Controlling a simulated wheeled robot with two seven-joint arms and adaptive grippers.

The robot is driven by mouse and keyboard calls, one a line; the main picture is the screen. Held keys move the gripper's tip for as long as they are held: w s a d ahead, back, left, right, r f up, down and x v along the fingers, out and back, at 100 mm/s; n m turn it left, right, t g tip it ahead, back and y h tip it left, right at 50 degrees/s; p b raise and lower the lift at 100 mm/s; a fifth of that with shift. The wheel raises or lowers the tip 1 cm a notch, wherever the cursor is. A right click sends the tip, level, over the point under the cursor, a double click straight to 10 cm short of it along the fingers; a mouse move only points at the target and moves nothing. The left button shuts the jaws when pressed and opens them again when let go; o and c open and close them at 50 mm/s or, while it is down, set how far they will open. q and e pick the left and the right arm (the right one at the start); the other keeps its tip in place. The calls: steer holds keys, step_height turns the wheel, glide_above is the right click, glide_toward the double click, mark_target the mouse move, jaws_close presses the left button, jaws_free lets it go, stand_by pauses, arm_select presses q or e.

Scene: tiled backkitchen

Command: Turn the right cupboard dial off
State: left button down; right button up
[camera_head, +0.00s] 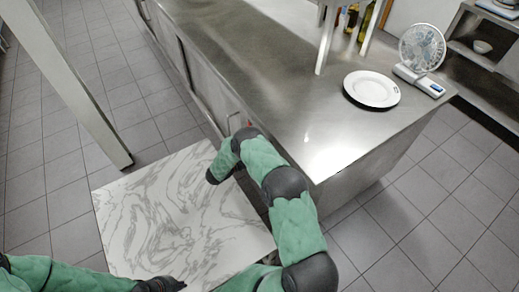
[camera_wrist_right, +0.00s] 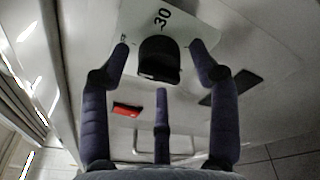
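My right gripper (camera_wrist_right: 160,50) is open around the dial: one finger on each side and a third below, with gaps between fingers and dial. In the head view my right arm reaches the cupboard front of the steel counter (camera_head: 300,90); its dark end (camera_head: 219,172) shows low beside the counter, and the dial is hidden there. My left gripper (camera_head: 162,284) is at the bottom edge, away from the counter; its fingers are unclear.
A red part (camera_wrist_right: 127,108), a dark rectangle (camera_wrist_right: 238,88) and a bar handle (camera_wrist_right: 148,148) are on the cupboard front near the dial. A post (camera_head: 75,85) stands at left.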

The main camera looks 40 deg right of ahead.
steer(key=shift+s, duration=0.1)
steer(key=a, duration=1.2)
steer(key=shift+r, duration=0.45)
